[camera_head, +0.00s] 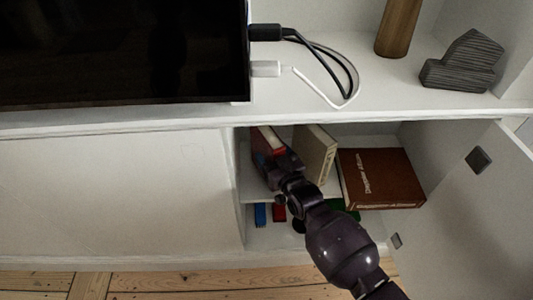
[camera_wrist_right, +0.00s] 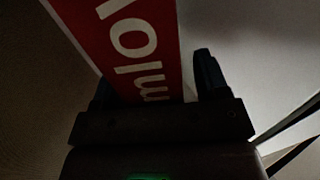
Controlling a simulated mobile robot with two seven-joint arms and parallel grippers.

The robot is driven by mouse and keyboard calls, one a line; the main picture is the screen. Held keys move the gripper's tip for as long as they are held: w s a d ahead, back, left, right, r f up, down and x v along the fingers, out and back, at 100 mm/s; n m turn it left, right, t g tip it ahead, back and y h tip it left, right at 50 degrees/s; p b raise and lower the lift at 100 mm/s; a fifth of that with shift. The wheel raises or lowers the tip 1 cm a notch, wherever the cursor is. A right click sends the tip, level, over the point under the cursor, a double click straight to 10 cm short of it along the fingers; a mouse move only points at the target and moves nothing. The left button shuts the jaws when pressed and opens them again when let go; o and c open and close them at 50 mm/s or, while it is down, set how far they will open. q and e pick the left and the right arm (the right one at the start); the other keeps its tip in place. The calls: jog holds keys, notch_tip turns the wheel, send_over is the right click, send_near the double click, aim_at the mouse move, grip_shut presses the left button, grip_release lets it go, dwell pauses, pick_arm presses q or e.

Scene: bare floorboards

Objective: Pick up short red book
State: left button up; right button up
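The short red book (camera_head: 266,138) stands at the left end of the open cabinet's upper compartment. My right gripper (camera_head: 280,163) is at its front and hides part of it. In the right wrist view the red book (camera_wrist_right: 145,45), with white lettering on its spine, reaches in between the two fingers of the right gripper (camera_wrist_right: 155,85). The fingers are apart, and a narrow gap shows between the book and the right-hand finger. The left-hand finger is partly hidden by the book. My left gripper is in neither view.
Small blue (camera_head: 260,214) and red (camera_head: 279,212) items sit below. The open cabinet door (camera_head: 475,215) is at right. A dark screen (camera_head: 120,50) stands on top.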

aim_at(273, 138)
jog(key=c, duration=1.2)
jog(key=shift+r, duration=0.1)
grip_shut()
jog(key=shift+w+r, duration=0.1)
jog(key=shift+r, duration=0.45)
notch_tip(273, 138, up, 8)
jog(key=p, duration=0.3)
jog(key=shift+f, duration=0.25)
jog(key=shift+r+p, duration=0.45)
jog(key=shift+r, duration=0.35)
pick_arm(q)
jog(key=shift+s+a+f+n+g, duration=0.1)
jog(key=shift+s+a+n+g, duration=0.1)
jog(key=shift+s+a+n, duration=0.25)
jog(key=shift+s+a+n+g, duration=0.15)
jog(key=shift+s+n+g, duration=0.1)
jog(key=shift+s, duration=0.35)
pick_arm(e)
jog(key=shift+f, duration=0.1)
